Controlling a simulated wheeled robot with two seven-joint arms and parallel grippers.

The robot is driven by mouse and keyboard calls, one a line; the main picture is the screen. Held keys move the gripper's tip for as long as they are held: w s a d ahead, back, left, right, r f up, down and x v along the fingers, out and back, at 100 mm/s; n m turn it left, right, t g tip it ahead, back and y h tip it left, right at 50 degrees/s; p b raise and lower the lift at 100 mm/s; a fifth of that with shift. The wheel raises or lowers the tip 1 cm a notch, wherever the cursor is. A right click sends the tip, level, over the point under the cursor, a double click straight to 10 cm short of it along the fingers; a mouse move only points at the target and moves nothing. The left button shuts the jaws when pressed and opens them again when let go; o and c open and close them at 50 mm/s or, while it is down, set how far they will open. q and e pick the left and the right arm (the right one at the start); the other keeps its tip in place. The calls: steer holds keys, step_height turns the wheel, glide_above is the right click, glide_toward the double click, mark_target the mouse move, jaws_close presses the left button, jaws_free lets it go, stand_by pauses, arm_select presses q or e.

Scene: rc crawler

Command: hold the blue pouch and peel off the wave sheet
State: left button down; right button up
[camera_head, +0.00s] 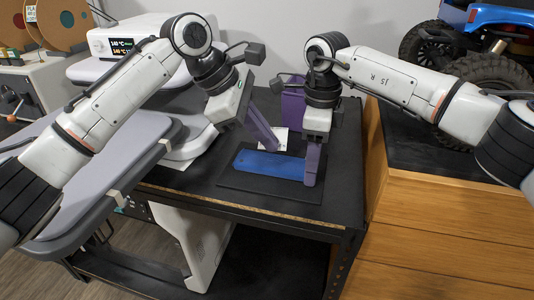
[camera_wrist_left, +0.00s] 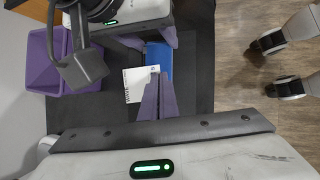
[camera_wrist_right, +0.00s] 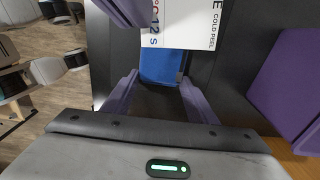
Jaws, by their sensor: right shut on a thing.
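The blue pouch (camera_head: 268,163) lies flat on a dark pad (camera_head: 250,184) on the black table. It also shows in the right wrist view (camera_wrist_right: 160,66). My right gripper (camera_head: 311,178) points down at the pouch's right end, its purple fingers (camera_wrist_right: 158,82) on either side of it, shut across its width. My left gripper (camera_head: 275,146) is above and behind the pouch, over a white printed card (camera_head: 273,139). Its fingers (camera_wrist_left: 158,84) look closed together with nothing visible between them. The card reads "COLD PEEL" in the right wrist view (camera_wrist_right: 180,24).
A purple bin (camera_head: 292,108) stands behind my right gripper. A heat press (camera_head: 120,42) with a grey pad is at the left. A wooden cabinet (camera_head: 440,215) with a blue crawler truck (camera_head: 498,17) on top bounds the right. The table's front strip is clear.

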arm_select(q)
step_height(320, 180, up, 9)
stand_by(0.8)
steer(key=shift+d+r, duration=0.15)
arm_select(e)
steer(key=shift+s+f, duration=0.1)
